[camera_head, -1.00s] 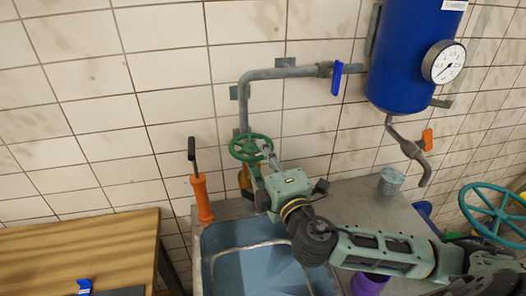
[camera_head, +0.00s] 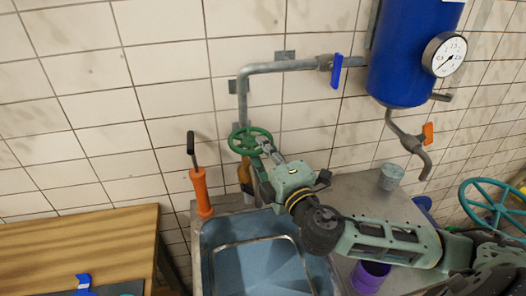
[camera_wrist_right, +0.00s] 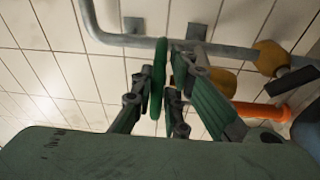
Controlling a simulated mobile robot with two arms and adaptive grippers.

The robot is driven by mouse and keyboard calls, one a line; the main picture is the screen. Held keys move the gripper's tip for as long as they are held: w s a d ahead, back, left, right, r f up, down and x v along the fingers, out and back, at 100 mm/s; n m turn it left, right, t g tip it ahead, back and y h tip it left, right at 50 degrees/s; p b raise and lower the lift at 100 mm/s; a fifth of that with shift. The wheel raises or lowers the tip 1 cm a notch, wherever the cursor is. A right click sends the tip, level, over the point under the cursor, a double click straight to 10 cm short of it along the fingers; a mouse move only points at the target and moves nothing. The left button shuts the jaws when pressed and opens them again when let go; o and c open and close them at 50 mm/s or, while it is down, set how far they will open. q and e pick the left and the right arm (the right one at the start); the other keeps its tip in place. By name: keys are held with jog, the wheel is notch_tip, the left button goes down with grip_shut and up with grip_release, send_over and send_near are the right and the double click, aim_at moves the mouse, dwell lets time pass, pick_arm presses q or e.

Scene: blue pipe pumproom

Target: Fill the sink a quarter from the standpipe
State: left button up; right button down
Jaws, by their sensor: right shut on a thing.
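The grey standpipe (camera_head: 243,108) comes down the tiled wall to a green handwheel (camera_head: 249,141) with a brass-coloured part below it. My right gripper (camera_head: 268,149) is shut on the handwheel's rim at its right side. The right wrist view shows the green rim (camera_wrist_right: 160,80) between the two fingers (camera_wrist_right: 160,98). The sink (camera_head: 204,262) lies below and in front of the wheel. Its inside looks blue, with a pale outline across it; I cannot tell the water level. The outlet is largely hidden by my gripper. My left gripper is not in view.
An orange pump-like tool (camera_head: 201,190) stands at the sink's left back corner. A wooden table (camera_head: 80,240) is at left. A grey cup (camera_head: 391,176) stands on the counter at right. A blue tank (camera_head: 402,50) with a gauge (camera_head: 445,55) hangs above; a teal wheel (camera_head: 492,208) is far right.

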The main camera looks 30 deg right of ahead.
jog(key=n+y+b, duration=0.1)
jog(key=d+n+y+b, duration=0.1)
jog(key=y+b, duration=0.1)
jog(key=n+y+b, duration=0.1)
jog(key=b, duration=0.1)
jog(key=shift+w+d+f+y, duration=0.2)
jog(key=shift+w+y, duration=0.1)
jog(key=shift+r+n+g+y+b, duration=0.3)
jog(key=shift+r+y+b, duration=0.15)
jog(key=shift+y, duration=0.15)
jog(key=c, duration=1.9)
grip_release()
jog(key=shift+o, duration=0.4)
jog(key=shift+f, duration=0.1)
